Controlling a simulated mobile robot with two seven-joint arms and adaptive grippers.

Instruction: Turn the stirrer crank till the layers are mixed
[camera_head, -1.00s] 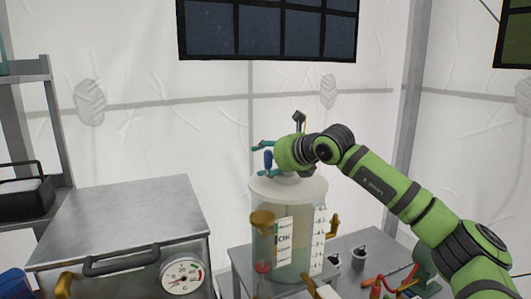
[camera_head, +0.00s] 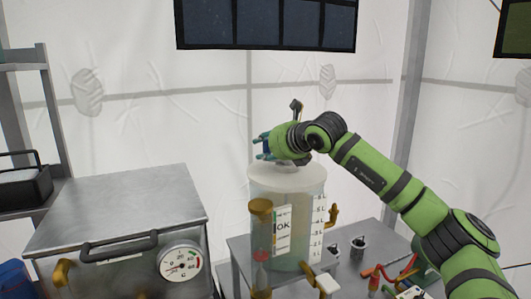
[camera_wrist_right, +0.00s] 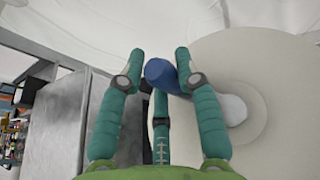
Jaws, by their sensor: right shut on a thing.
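The mixing tank (camera_head: 300,207) is a translucent cylinder with a pale lid on the steel table. Its contents look pale beige to greenish; I cannot tell clear layers. My right gripper (camera_head: 262,146) is above the lid at its back left, with teal fingers. In the right wrist view the blue crank handle (camera_wrist_right: 162,74) lies between the fingers of this gripper (camera_wrist_right: 159,62), which is shut on it. A pale grey hub piece (camera_wrist_right: 232,108) sits beside it on the lid. The rest of the crank is mostly hidden. My left gripper is not in view.
An hourglass-like tube with a brass cap (camera_head: 260,207) stands before the tank, near an OK label (camera_head: 283,227). A brass fitting (camera_head: 332,214) juts out right. A steel box with a dial (camera_head: 181,262) is at left; small pots (camera_head: 358,245) and tools lie at right.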

